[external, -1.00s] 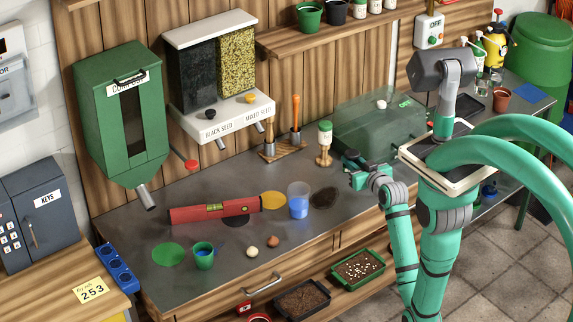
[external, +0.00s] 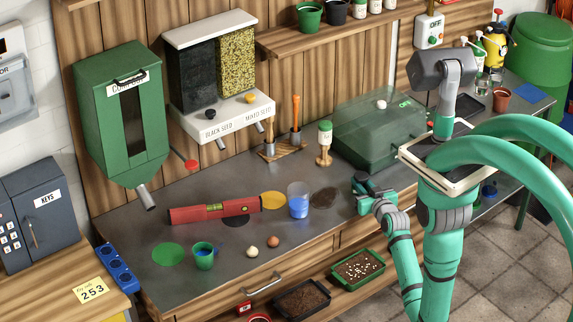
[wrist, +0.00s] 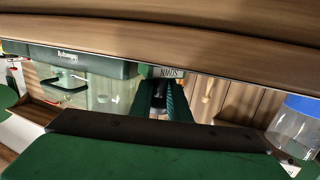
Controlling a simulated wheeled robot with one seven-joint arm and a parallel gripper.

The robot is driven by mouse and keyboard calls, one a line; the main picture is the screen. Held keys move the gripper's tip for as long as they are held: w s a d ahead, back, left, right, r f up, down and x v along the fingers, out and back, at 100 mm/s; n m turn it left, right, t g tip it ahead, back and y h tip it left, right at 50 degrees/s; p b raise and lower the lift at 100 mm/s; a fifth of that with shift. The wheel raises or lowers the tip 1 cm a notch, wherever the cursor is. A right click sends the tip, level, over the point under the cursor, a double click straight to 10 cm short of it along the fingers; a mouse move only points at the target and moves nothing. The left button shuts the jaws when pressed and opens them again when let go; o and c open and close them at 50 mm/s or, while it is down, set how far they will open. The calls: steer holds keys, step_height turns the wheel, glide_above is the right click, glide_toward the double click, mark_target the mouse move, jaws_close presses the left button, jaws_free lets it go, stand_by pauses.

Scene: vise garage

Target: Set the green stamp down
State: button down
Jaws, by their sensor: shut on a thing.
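My gripper (external: 362,188) is low over the right part of the grey bench, in front of the clear green-tinted propagator. In the external view the stamp is small and hard to tell apart from the fingers. I cannot tell whether its underside touches the bench.
The propagator (external: 375,135) stands just behind my gripper.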

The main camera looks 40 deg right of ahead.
steer(key=shift+f, duration=0.15)
steer(key=c, duration=1.7)
jaws_free()
steer(key=shift+o, duration=0.2)
steer(key=shift+s+r, duration=0.1)
steer(key=shift+r, duration=0.1)
steer(key=v, duration=1.1)
steer(key=shift+s+a, duration=0.2)
steer(key=shift+s, duration=0.15)
steer(key=o, duration=1.7)
steer(key=shift+c, duration=0.2)
